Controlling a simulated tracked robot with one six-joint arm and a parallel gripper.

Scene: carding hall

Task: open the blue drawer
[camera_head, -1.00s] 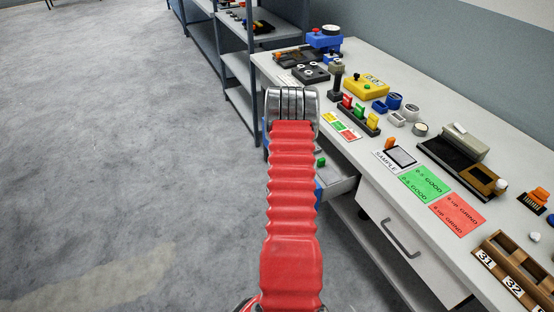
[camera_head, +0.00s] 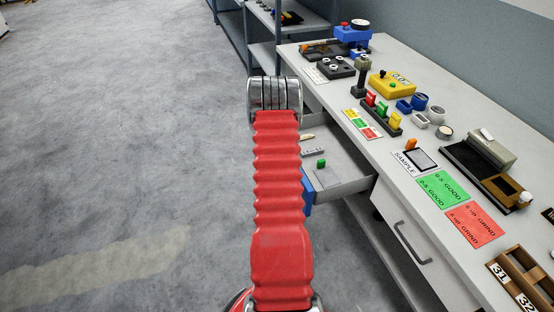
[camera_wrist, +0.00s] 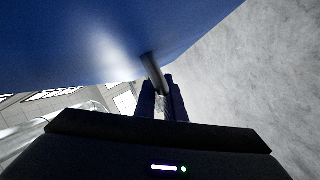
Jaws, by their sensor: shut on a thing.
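The blue drawer is pulled out from under the bench. In the head view its grey inside and side wall (camera_head: 345,188) show, with a strip of its blue front (camera_head: 308,190) beside my red arm. In the wrist view the blue front (camera_wrist: 70,45) fills the upper left. My gripper (camera_wrist: 162,92) is shut on the drawer's grey bar handle (camera_wrist: 152,68). My arm hides the gripper and most of the blue front in the head view.
In the drawer lie a green-topped item (camera_head: 321,164) and a grey piece (camera_head: 313,152). A closed white drawer with a grey handle (camera_head: 412,243) is to the right. The bench top (camera_head: 345,113) holds several instruments and cards. Open floor (camera_head: 120,140) lies to the left.

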